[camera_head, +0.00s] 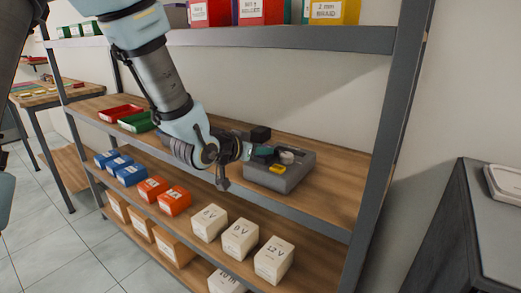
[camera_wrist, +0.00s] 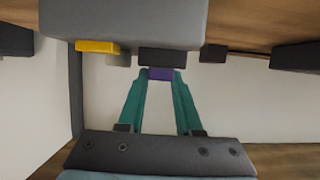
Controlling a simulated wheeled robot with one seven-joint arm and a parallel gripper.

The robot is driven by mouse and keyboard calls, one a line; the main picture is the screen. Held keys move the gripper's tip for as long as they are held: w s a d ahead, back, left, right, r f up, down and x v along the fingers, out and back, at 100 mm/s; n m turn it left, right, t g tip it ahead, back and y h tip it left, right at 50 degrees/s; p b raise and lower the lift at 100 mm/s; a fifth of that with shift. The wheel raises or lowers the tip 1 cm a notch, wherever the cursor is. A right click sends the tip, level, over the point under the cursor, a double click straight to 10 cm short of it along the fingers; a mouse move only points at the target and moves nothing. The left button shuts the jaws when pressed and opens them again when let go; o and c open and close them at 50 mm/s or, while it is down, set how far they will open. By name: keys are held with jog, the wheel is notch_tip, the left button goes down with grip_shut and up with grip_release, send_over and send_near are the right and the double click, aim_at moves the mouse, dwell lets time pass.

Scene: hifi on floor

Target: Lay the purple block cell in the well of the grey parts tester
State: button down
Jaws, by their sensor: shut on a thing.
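The grey parts tester (camera_head: 287,182) sits on the wooden middle shelf in the head view, with a yellow part and a round grey knob on its top. Its grey body (camera_wrist: 125,20) fills the upper part of the wrist view, with the yellow part (camera_wrist: 97,46) at its edge. My gripper (camera_head: 264,154) is over the tester's left side, its teal fingers shut. In the wrist view its fingertips (camera_wrist: 160,74) hold the small purple block cell (camera_wrist: 160,73). A dark block lies right beside the cell in that view. The head view does not show the cell or the well clearly.
A dark box (camera_head: 260,134) stands behind my gripper on the same shelf. Red (camera_head: 121,113) and green bins are to the left. White boxes (camera_head: 240,238) and orange and blue bins fill the shelf below. A grey upright (camera_head: 385,120) bounds the right side.

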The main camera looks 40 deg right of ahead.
dwell(0.4)
jog(key=c, duration=0.5)
grip_release()
jog(key=shift+r, duration=0.1)
jog(key=shift+r+p, duration=2.35)
jog(key=shift+r, duration=1.05)
